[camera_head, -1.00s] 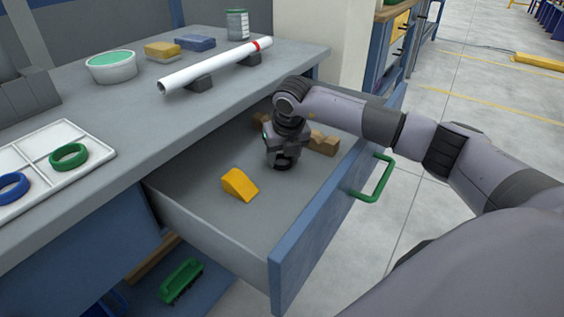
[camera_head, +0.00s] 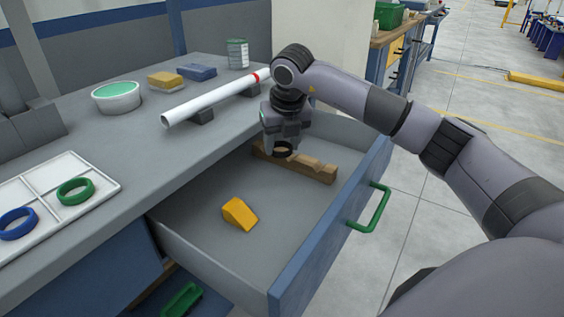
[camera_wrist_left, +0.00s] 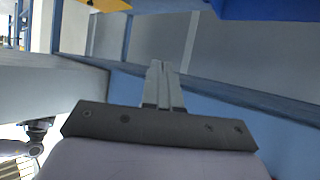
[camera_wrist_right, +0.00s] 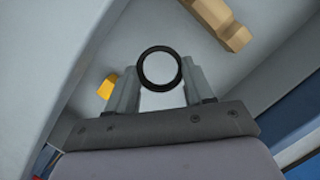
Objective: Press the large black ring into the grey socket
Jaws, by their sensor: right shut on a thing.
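The large black ring (camera_wrist_right: 160,48) is held upright between the two fingertips of my right gripper (camera_wrist_right: 160,78), its opening facing the right wrist camera. In the head view my right gripper (camera_head: 281,143) points down above the open drawer (camera_head: 205,262), lifted clear of its floor, with the ring (camera_head: 283,153) dark at its tips. My left gripper (camera_wrist_left: 162,70) shows only in the left wrist view, fingers together with nothing between them. I cannot make out a grey socket for certain. A white pipe (camera_head: 205,103) with a red band lies on dark supports on the bench.
The drawer holds a yellow wedge (camera_head: 239,213) and a notched wooden block (camera_head: 310,169). A white tray (camera_head: 112,188) on the bench holds a green ring (camera_head: 75,191) and a blue ring (camera_head: 17,223). A tub (camera_head: 116,97), a sponge (camera_head: 165,80) and a can (camera_head: 238,54) stand behind.

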